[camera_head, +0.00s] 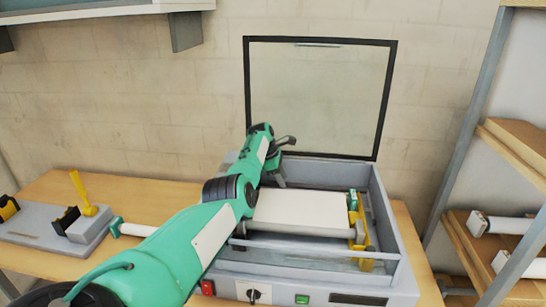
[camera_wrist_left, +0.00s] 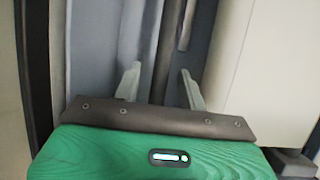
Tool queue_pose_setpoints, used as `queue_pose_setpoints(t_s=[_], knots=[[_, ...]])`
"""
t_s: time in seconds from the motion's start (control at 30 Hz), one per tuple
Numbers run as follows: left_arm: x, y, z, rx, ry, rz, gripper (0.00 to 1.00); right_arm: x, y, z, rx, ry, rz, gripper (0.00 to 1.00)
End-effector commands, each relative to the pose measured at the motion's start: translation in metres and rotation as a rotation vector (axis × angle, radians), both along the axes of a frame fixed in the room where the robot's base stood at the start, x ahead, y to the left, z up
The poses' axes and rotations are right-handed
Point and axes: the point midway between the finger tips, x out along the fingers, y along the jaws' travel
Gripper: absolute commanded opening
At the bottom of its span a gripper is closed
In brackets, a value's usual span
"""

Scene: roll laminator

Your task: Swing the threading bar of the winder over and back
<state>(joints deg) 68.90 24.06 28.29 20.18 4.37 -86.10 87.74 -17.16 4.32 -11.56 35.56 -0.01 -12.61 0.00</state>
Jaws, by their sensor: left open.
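The laminator (camera_head: 385,225) is a grey open box on the bench, its framed clear lid (camera_head: 320,95) raised. A white web (camera_head: 300,210) lies inside, with yellow and green parts (camera_head: 357,225) at its right end. A thin pale bar (camera_head: 310,250) crosses the front; I cannot tell whether it is the threading bar. My left gripper (camera_head: 284,160) is open over the back left of the box. In the left wrist view its two fingers (camera_wrist_left: 160,88) are apart, with a dark narrow bar (camera_wrist_left: 172,50) showing between them; contact is not clear. My arm hides the box's left side.
A grey stand with a yellow lever (camera_head: 82,192) and a white roll (camera_head: 135,230) are on the bench at left. A front panel has a red switch (camera_head: 207,288) and a black knob (camera_head: 253,295). A shelf rack (camera_head: 470,130) stands at right.

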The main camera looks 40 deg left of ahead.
Motion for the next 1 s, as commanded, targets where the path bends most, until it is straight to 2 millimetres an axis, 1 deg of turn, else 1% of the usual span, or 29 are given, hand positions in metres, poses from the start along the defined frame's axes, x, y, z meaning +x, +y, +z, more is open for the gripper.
queue_pose_setpoints(t_s=[0.1, 0.17, 0.3, 0.4, 0.5, 0.6, 0.7, 1.0], knots=[[-0.005, 0.006, 0.015, 0.002, -0.001, 0.001, 0.41, 0.0, -0.003, 0.0, -0.003, 0.0, 0.001, 0.41], [-0.008, 0.01, 0.025, 0.002, -0.003, 0.002, 0.41, 0.0, -0.004, -0.007, -0.004, 0.0, 0.001, 0.41], [-0.015, 0.019, 0.051, 0.002, -0.003, 0.002, 0.41, 0.0, -0.007, -0.016, -0.007, 0.0, 0.0, 0.41], [-0.019, 0.023, 0.067, 0.001, -0.002, 0.001, 0.41, 0.0, -0.008, -0.021, -0.008, 0.0, 0.0, 0.41], [-0.023, 0.027, 0.079, 0.001, 0.0, 0.0, 0.41, 0.0, -0.008, -0.025, -0.008, 0.0, 0.0, 0.41], [-0.024, 0.029, 0.086, 0.001, 0.001, 0.001, 0.41, -0.001, -0.008, -0.026, -0.008, 0.0, -0.001, 0.41], [-0.025, 0.029, 0.089, 0.0, 0.002, 0.001, 0.41, -0.001, -0.008, -0.026, -0.008, 0.001, -0.001, 0.41], [-0.025, 0.029, 0.089, 0.0, 0.002, 0.001, 0.41, -0.001, -0.005, -0.026, -0.005, 0.001, -0.001, 0.41]])
